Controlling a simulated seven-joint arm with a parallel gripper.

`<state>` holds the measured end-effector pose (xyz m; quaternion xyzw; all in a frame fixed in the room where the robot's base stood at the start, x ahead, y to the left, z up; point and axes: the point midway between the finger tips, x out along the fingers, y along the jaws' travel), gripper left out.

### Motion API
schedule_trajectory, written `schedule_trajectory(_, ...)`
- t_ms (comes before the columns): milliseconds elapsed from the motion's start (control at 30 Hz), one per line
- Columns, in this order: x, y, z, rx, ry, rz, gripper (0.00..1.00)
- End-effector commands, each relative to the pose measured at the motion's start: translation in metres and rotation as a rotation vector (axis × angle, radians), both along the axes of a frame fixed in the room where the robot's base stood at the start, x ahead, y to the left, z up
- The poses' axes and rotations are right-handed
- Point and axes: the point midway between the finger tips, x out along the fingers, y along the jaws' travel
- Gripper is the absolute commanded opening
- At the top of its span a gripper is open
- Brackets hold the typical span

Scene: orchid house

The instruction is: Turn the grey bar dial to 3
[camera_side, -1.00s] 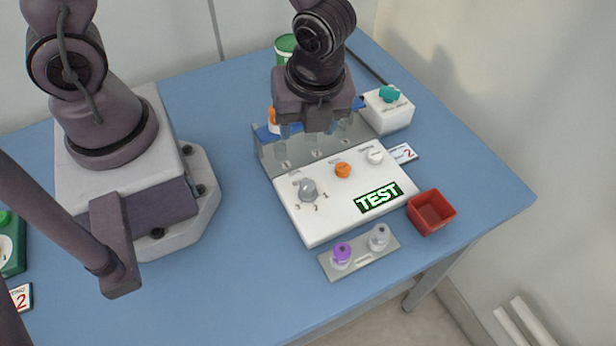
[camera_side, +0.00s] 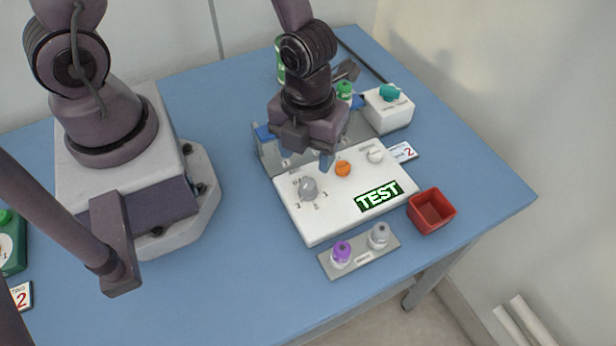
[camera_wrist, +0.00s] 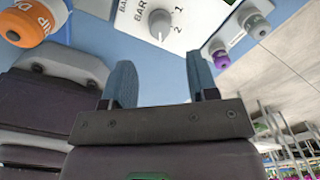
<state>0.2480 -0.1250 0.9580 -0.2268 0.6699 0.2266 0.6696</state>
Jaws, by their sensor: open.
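The grey bar dial (camera_side: 308,188) stands at the left front of a white control panel (camera_side: 335,218), with small numbers printed around it. In the wrist view the grey dial (camera_wrist: 160,22) lies beyond my fingertips, with 1 and 2 readable beside it. A pale mark shows at its lower edge, but I cannot tell which number it points to. My gripper (camera_side: 308,157) is tilted above the panel's back left, behind the dial. In the wrist view my gripper (camera_wrist: 162,80) is open, its two fingers apart with nothing between them.
An orange knob (camera_side: 343,169) and a white knob (camera_side: 375,156) are on the same panel, with a lit TEST display (camera_side: 379,197). A rack (camera_side: 360,259) with purple and grey vials stands in front. A red bin (camera_side: 432,211) is at right. A teal-knobbed box (camera_side: 388,110) stands behind.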

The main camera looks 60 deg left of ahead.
Motion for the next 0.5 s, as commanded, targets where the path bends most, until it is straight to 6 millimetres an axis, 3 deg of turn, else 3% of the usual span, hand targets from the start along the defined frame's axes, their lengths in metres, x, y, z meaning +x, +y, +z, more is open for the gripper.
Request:
schedule_trajectory(300, -0.002, 0.000, -0.056, 0.001, 0.005, -0.005, 0.53)
schedule_trajectory(500, 0.000, 0.000, -0.074, 0.000, 0.000, 0.000, 0.53)
